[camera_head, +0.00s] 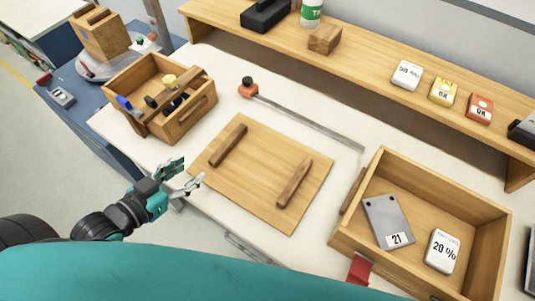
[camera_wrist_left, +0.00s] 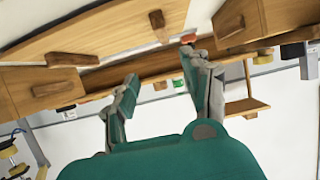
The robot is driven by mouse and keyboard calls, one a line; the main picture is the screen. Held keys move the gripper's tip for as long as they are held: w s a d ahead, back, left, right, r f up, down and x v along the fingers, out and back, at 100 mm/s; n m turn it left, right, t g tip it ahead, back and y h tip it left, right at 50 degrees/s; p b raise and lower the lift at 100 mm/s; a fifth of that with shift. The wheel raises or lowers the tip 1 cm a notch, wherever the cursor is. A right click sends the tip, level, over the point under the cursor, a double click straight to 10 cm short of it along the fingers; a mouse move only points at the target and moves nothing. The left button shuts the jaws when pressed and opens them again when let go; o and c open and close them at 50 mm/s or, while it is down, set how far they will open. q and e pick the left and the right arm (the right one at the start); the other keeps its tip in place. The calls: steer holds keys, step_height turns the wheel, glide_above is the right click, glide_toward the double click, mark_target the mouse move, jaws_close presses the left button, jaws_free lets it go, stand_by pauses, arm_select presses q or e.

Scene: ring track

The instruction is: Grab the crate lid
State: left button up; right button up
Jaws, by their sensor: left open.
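The crate lid (camera_head: 262,195) is a flat square wooden board with two dark brown bar handles. It lies flat on the white table, beside the crate. Its left handle (camera_head: 228,145) and right handle (camera_head: 294,182) stand up from the board. The open wooden crate (camera_head: 345,241) stands to the lid's right. My left gripper (camera_head: 189,174) is open and empty, just off the lid's left edge. In the left wrist view, the open fingers (camera_wrist_left: 160,65) point toward the wooden lid (camera_wrist_left: 100,38). My right gripper is not in view.
The crate holds a grey plate marked 21 (camera_head: 387,222) and a white 20 % block (camera_head: 441,250). A wooden tool box (camera_head: 185,118) stands behind the gripper. A thin metal rod (camera_head: 305,119) lies behind the lid, below a wooden shelf (camera_head: 375,79).

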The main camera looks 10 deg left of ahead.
arm_select(q)
steer(key=p, duration=0.1)
glide_toward(227, 143)
steer(key=x, duration=0.4)
steer(key=shift+d+r, duration=0.25)
steer(key=shift+d, duration=0.15)
steer(key=shift+a+f+p+x, duration=0.1)
steer(key=shift+p+x, duration=0.05)
steer(key=shift+x, duration=0.75)
steer(key=shift+a+f+p+x, duration=0.1)
steer(key=shift+a+x, duration=0.05)
steer(key=shift+x, duration=0.75)
steer(key=shift+a+f+p+x, duration=0.1)
steer(key=shift+p+x, duration=0.05)
steer(key=shift+x, duration=0.75)
steer(key=shift+r, duration=0.1)
jaws_close()
steer(key=shift+r, duration=0.1)
